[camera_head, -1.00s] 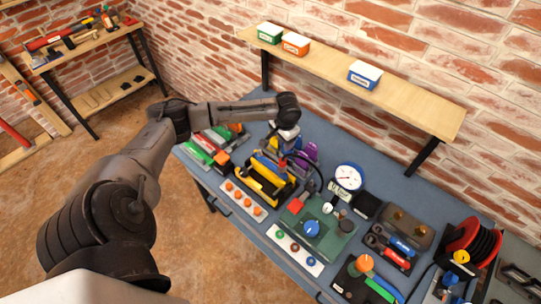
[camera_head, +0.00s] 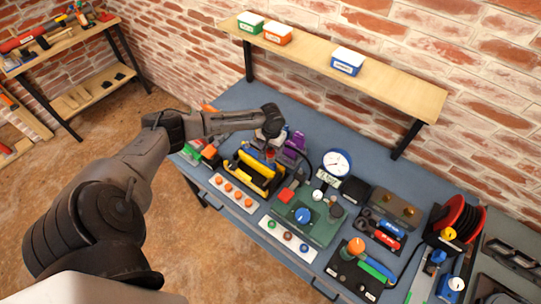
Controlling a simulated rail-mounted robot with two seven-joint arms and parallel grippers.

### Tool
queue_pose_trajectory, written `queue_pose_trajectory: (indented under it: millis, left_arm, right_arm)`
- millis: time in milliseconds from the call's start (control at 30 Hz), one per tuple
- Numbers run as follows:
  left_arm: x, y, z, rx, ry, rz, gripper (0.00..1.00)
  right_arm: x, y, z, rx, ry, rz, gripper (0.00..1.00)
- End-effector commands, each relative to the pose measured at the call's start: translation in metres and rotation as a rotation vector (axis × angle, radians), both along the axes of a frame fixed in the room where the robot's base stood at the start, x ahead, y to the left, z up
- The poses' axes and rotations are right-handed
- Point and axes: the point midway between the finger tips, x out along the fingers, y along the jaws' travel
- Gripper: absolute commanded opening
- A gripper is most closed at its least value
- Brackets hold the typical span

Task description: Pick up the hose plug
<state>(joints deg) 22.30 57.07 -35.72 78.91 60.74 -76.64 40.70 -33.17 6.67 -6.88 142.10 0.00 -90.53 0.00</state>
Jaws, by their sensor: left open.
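My left gripper (camera_head: 270,148) points down over the back of the yellow and black tool holder (camera_head: 258,172). It is open; its fingertips are small and partly hidden among the tools. A black hose (camera_head: 312,166) arcs from near my gripper down to the green test unit (camera_head: 318,232), which has a blue knob (camera_head: 303,215) and a red block (camera_head: 286,195). I cannot clearly make out the hose plug; the hose's upper end is close to my gripper, and I cannot tell whether they touch. My right gripper is not in view.
A pressure gauge (camera_head: 337,163) stands behind the test unit. Purple items (camera_head: 295,143) are right of my gripper. A wooden shelf (camera_head: 400,85) with small bins overhangs the back of the bench. Button strips lie in front; a red hose reel (camera_head: 463,218) is at right.

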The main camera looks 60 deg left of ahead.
Motion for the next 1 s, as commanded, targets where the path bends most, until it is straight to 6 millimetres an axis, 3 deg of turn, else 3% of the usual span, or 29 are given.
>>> queue_pose_trajectory:
  millis: [500,800,1000]
  left_arm:
    - [-0.001,0.001,-0.05,0.001,0.002,0.0,0.66]
    - [-0.001,0.002,-0.053,0.002,0.001,-0.001,0.66]
    - [-0.001,0.001,-0.053,0.002,0.001,-0.001,0.49]
  right_arm:
    - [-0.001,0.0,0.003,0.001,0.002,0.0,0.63]
    - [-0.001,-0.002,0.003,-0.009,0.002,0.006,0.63]
    - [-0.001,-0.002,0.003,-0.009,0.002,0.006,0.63]
